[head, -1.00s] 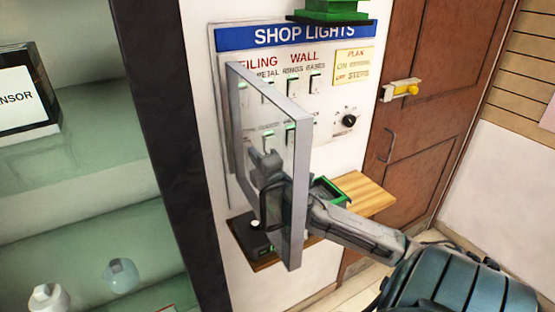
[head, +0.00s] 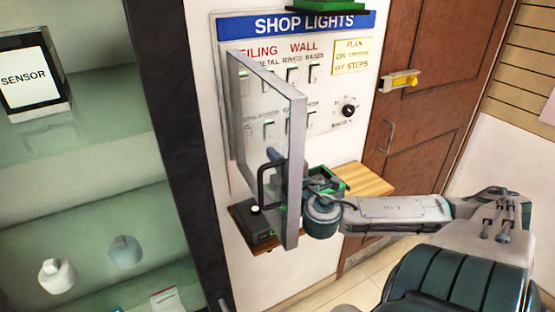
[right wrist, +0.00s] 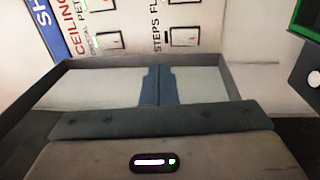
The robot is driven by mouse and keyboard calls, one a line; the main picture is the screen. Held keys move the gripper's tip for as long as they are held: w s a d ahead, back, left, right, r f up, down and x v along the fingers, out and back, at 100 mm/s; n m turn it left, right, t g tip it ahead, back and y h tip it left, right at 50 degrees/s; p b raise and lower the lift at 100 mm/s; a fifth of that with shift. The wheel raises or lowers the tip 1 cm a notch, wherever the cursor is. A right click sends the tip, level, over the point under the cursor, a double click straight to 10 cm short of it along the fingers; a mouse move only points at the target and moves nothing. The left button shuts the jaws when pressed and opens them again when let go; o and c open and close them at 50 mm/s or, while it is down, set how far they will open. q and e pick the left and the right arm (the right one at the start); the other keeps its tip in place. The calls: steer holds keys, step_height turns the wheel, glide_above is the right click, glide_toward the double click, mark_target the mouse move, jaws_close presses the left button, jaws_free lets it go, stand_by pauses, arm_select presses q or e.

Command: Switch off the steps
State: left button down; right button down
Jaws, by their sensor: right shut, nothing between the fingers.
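The SHOP LIGHTS panel (head: 340,88) is on the white wall, with two rows of switches. A clear, grey-framed cover (head: 292,190) stands swung out from it, with a dark handle. My right gripper (head: 272,156) is shut and empty, near the handle and partly seen through the cover. Its fingertips (right wrist: 159,84) point toward the panel in the right wrist view. There, a switch (right wrist: 182,38) sits beside the word STEPS, apart from the fingertips in the picture. Its on or off position is too small to tell. My left gripper is not in view.
A yellow plan note (head: 351,57) includes the word STEPS. A dial (head: 348,107) is at the panel's lower right. A wooden shelf (head: 365,180) below holds a black box (head: 252,224) and a green-rimmed tray. Glass shelves stand left, and a brown door (head: 425,110) stands right.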

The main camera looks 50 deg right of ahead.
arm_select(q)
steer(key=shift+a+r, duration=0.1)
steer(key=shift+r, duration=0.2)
arm_select(e)
steer(key=shift+s+a+r, duration=0.15)
steer(key=shift+s+a, duration=0.1)
steer(key=shift+s, duration=0.45)
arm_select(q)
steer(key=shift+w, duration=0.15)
